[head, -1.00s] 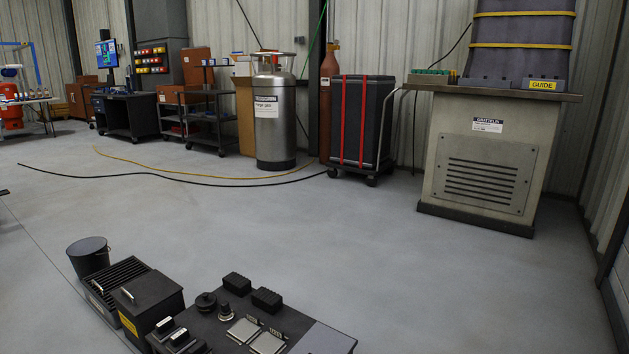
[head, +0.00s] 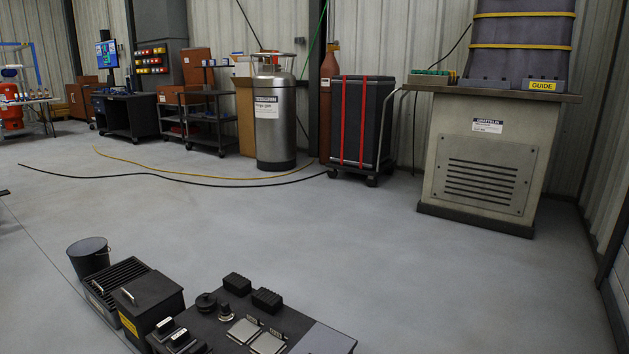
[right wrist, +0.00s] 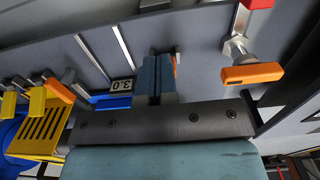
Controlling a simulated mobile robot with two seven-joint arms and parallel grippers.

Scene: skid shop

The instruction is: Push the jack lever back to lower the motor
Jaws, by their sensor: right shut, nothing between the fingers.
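In the right wrist view my right gripper (right wrist: 158,58) is shut and empty, its two blue-grey fingers together. It points at a grey panel (right wrist: 205,65). An orange handle (right wrist: 252,73) on a metal fitting is to the right of the fingers, apart from them. A small piece of orange shows just behind the fingertips, mostly hidden. I cannot tell which orange part, if any, is the jack lever. A blue body (right wrist: 12,132) with a yellow slotted part (right wrist: 40,128) is at the left; I cannot tell if it is the motor. My left gripper is not in view.
In the right wrist view a label (right wrist: 122,86) and several orange and yellow parts lie left of the fingers. In the head view, a steel tank (head: 275,115), a black cart (head: 360,125) and a machine base (head: 490,160) stand along the wall.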

